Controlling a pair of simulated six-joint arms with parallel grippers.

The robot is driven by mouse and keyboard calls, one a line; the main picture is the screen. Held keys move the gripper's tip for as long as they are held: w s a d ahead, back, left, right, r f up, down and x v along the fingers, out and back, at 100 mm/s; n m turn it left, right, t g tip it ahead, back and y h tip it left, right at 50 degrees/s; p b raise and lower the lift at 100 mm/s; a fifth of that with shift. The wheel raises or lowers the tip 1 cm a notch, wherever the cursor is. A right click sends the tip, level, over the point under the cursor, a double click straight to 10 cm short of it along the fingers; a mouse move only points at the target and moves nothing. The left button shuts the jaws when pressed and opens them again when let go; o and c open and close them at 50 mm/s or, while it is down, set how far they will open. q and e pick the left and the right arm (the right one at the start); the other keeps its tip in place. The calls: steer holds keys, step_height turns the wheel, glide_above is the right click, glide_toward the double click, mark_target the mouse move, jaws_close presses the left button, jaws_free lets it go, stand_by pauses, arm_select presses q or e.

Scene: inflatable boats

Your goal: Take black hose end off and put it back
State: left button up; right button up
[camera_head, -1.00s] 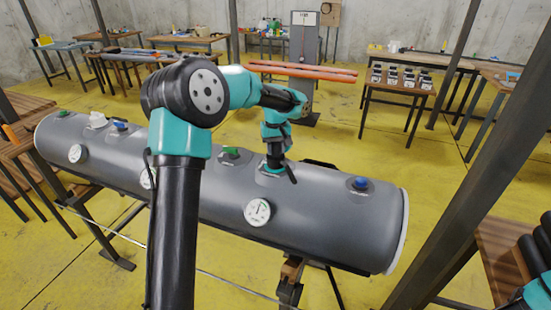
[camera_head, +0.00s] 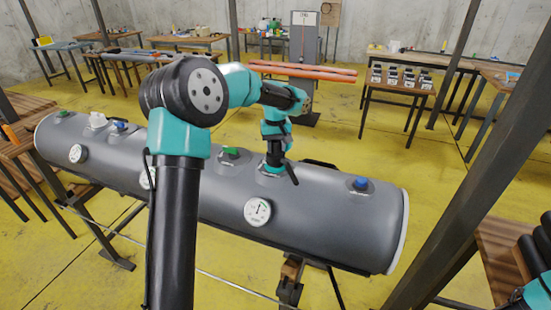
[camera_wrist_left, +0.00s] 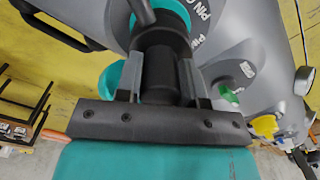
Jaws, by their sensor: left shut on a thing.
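The long grey inflatable tube (camera_head: 330,217) lies across the middle of the head view. My left gripper (camera_head: 274,162) points down at a valve on its top, right of the green valve cap (camera_head: 230,154). In the left wrist view, the two fingers of my left gripper (camera_wrist_left: 163,88) are shut on the black hose end (camera_wrist_left: 160,65), a dark cylinder. A teal ring (camera_wrist_left: 176,14) shows just beyond it, at the tube. The exact join between hose end and valve is hidden.
The tube carries a blue cap (camera_head: 360,183) and a white pressure gauge (camera_head: 257,212). The left wrist view also shows a yellow cap (camera_wrist_left: 264,126). Dark posts (camera_head: 490,160) stand at the right. A wooden table (camera_head: 503,250) with black rolls is at lower right.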

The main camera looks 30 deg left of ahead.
arm_select(q)
steer(key=shift+r, duration=2.2)
steer(key=shift+d, duration=0.1)
